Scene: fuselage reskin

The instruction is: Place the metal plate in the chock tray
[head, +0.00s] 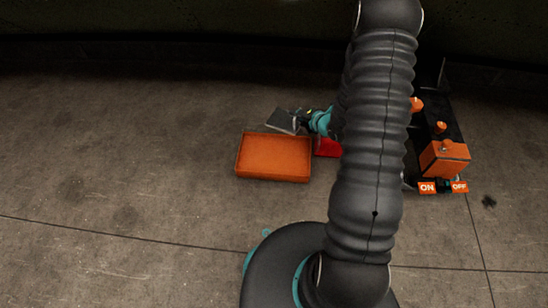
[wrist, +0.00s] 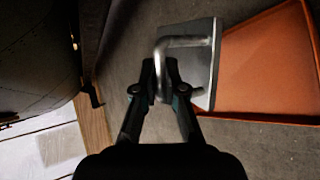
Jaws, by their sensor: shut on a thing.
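The metal plate (wrist: 201,60) is a flat grey piece with a bent rod handle (wrist: 183,42). My gripper (wrist: 161,75) is shut on this handle and holds the plate. The orange chock tray (wrist: 265,65) lies on the right in the wrist view, and the plate overlaps its left edge in that picture. In the head view the tray (head: 273,158) sits on the floor left of my arm and looks empty. The plate (head: 284,121) shows just beyond the tray's far right edge, with my gripper (head: 304,118) at its right. The height of the plate above the floor is hard to tell.
A red object (head: 328,147) stands right of the tray, partly hidden by my arm. A dark unit with orange parts (head: 444,157) and ON and OFF labels stands farther right. A large dark curved body (wrist: 38,50) fills the wrist view's upper left. Floor left of the tray is clear.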

